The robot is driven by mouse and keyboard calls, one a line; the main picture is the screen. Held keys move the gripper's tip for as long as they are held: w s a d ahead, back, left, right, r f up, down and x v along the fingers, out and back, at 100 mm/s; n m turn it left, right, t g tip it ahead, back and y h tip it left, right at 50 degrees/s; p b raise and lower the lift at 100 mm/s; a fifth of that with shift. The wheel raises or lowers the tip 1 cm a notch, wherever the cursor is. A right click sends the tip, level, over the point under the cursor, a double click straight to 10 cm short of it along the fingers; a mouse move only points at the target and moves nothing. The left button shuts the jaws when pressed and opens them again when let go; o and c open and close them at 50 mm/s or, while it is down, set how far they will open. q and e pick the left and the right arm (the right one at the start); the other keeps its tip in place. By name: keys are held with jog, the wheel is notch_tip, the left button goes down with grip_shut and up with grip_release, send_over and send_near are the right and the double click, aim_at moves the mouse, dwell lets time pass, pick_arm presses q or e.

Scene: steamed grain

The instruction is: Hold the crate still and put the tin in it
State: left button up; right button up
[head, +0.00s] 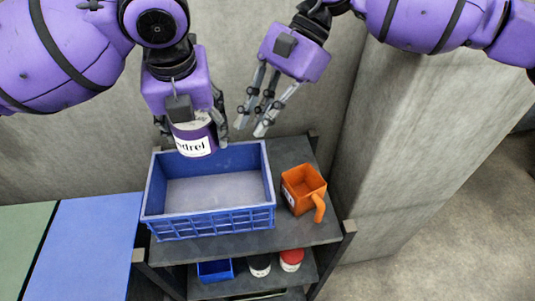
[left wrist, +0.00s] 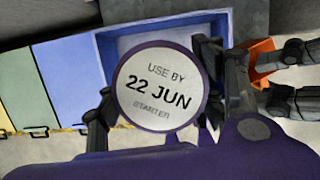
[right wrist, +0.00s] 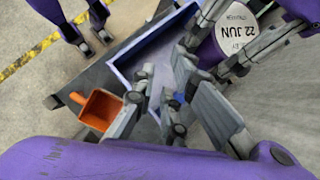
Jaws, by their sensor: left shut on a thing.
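The blue crate (head: 208,229) stands on the dark top shelf, and its inside looks empty. My left gripper (head: 192,132) is shut on the purple tin (head: 193,140), which has a white label, and holds it above the crate's far side. In the left wrist view the tin's round end (left wrist: 160,88) reads "USE BY 22 JUN". My right gripper (head: 254,127) hangs above the crate's far right corner with its fingers spread and nothing between them. In the right wrist view the crate's wall (right wrist: 143,50) lies beyond the fingers, which do not appear to grip it.
An orange square mug (head: 303,188) stands right of the crate on the shelf unit (head: 290,232). A small blue bin (head: 216,270) and two round containers sit on the shelf below. Blue and green surfaces (head: 84,245) lie to the left. A grey wall stands behind.

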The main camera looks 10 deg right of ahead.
jog(key=f+n+h, duration=0.2)
jog(key=f, duration=0.1)
jog(key=d+f+n+t+h, duration=0.1)
jog(key=f+n+h, duration=0.1)
jog(key=f+n, duration=0.1)
jog(key=d+f+n+h, duration=0.1)
jog(key=f+n, duration=0.1)
jog(key=f, duration=0.2)
jog(key=shift+w+f+n+t+h, duration=0.1)
jog(key=shift+f+n+t+h, duration=0.2)
jog(key=shift+t+h, duration=0.1)
jog(key=shift+w+a+f+n+t+h, duration=0.15)
jog(key=shift+w+f+n+t, duration=0.15)
jog(key=shift+n, duration=0.2)
jog(key=shift+w+f+n+t+h, duration=0.15)
jog(key=shift+f+n+t, duration=0.15)
jog(key=shift+n, duration=0.2)
notch_tip(320, 180, down, 12)
jog(key=shift+r, duration=0.1)
grip_shut()
jog(key=shift+w, duration=0.1)
pick_arm(q)
jog(key=n, duration=0.1)
send_near(214, 196)
jog(key=shift+w+f, duration=0.2)
jog(key=shift+w, duration=0.3)
jog(key=shift+f, duration=2.3)
